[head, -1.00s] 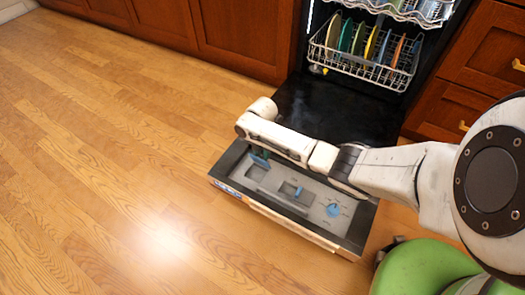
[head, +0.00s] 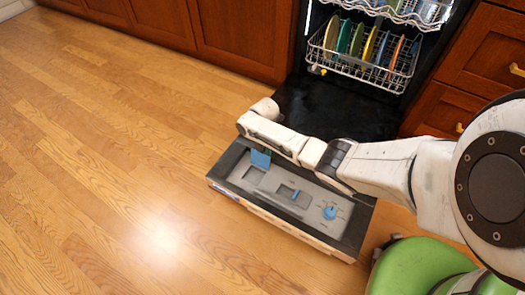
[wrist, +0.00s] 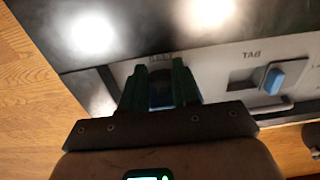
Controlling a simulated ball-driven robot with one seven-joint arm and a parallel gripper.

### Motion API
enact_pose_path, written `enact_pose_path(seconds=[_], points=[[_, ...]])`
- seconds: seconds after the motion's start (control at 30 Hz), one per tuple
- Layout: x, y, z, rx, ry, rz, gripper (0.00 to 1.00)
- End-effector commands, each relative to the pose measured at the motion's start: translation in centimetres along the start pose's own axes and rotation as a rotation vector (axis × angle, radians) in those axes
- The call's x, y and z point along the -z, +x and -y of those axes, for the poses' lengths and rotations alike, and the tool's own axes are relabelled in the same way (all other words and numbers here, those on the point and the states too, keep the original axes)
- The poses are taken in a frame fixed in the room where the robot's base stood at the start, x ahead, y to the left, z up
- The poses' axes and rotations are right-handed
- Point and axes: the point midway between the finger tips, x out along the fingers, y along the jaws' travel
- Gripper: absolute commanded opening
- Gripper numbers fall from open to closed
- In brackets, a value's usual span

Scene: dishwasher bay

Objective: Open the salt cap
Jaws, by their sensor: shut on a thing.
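The salt cap is a blue flap (head: 260,158) at the left end of the grey panel (head: 314,196) on the lowered dishwasher door in the head view. It shows as a broad blue face, tilted up from the panel. In the wrist view, my gripper (wrist: 160,79) has its green fingers on either side of the dark blue cap (wrist: 160,97) and is shut on it. The fingers sit below a small label that I cannot read for sure. In the head view my arm's end hides the fingers and the cap's upper edge.
A blue tab (wrist: 273,80) sits in a recess marked TAB, also seen in the head view (head: 295,195). A blue round knob (head: 329,213) is at the panel's right. The dish rack (head: 364,64) with several plates stands behind. Wooden floor (head: 100,180) is free at left.

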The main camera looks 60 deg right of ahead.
Motion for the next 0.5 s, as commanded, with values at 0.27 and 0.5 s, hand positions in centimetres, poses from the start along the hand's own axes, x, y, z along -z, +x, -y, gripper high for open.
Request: enact_pose_path(seconds=[0.27, 0.5], points=[[-1.30, 0.17, 0.00, -0.003, 0.004, 0.012, 0.00], [-1.43, 0.22, 0.03, -0.003, 0.004, 0.012, 0.00]])
